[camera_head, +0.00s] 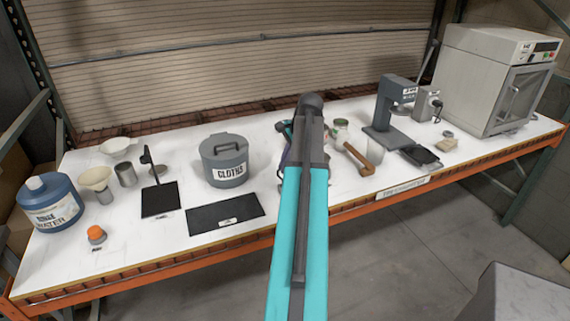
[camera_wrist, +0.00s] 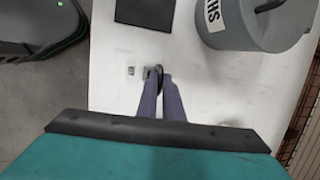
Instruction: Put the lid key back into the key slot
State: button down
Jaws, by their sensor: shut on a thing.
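My gripper (camera_wrist: 159,80) shows its two purple fingers in the wrist view, close together over the white bench top. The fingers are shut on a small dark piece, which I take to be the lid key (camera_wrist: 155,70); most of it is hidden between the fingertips. Just left of the fingertips is a small grey patch beside a tiny label (camera_wrist: 130,70). This may be the key slot, but it is too small to tell. I cannot tell whether the key touches it. In the head view my arm hides the fingertips, the key and the slot.
The grey CLOTHS bin (camera_head: 224,160) and a black mat (camera_head: 226,214) stand left of my arm. Right of it are a can (camera_head: 341,131), a wooden-handled tool (camera_head: 357,158) and a grey stand (camera_head: 388,105). The bench's orange front edge (camera_head: 150,266) is close.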

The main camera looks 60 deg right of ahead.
jog(key=shift+f, duration=1)
dwell(0.3)
jog(key=c, duration=1.8)
grip_release()
jog(key=shift+b+v, duration=1.9)
jog(key=shift+v, duration=5.05)
jog(key=shift+r, duration=0.1)
